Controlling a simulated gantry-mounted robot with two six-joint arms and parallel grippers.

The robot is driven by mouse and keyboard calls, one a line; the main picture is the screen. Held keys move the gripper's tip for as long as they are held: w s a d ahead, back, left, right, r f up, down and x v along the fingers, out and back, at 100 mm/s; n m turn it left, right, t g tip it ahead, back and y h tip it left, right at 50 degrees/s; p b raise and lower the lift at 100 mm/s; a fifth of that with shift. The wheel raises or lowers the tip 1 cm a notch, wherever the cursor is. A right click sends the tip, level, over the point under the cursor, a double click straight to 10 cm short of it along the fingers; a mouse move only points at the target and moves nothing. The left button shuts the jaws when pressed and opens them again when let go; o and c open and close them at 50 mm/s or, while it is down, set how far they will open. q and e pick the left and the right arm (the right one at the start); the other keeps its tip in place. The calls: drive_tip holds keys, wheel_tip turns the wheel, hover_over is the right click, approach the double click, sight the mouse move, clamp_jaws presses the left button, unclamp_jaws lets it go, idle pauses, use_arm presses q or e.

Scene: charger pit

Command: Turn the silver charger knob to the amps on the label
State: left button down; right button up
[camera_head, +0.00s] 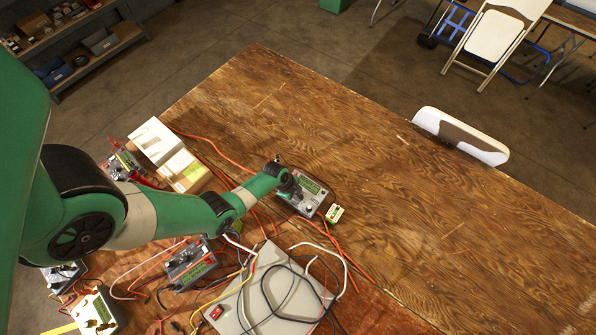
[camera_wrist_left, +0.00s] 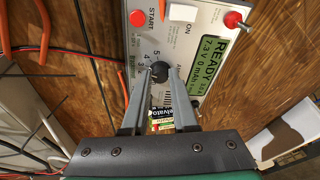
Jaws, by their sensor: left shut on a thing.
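The silver charger (camera_head: 305,194) stands on the wooden table, with a green screen. In the left wrist view its face (camera_wrist_left: 175,40) shows a red START button, an ON marking, a scale of numbers and a screen reading READY. My left gripper (camera_head: 284,184) is over this charger. In the left wrist view its fingertips (camera_wrist_left: 160,74) are shut on the dark round knob (camera_wrist_left: 159,70) beside the scale. The pointer direction is hidden or too small to tell. A small white and green labelled pack (camera_head: 335,213) lies beside the charger; it shows partly between the fingers (camera_wrist_left: 161,124). Its amps are unreadable.
Another charger (camera_head: 190,262) and a large grey box (camera_head: 262,292) stand at the near side among tangled cables. The table's right side is clear. A white chair (camera_head: 462,136) stands at the far edge.

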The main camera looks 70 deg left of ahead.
idle(0.5)
use_arm(q)
drive_tip(key=c, duration=0.7)
unclamp_jaws()
drive_tip(key=p+v, duration=1.1)
drive_tip(key=p, duration=0.1)
drive_tip(key=shift+r, duration=0.3)
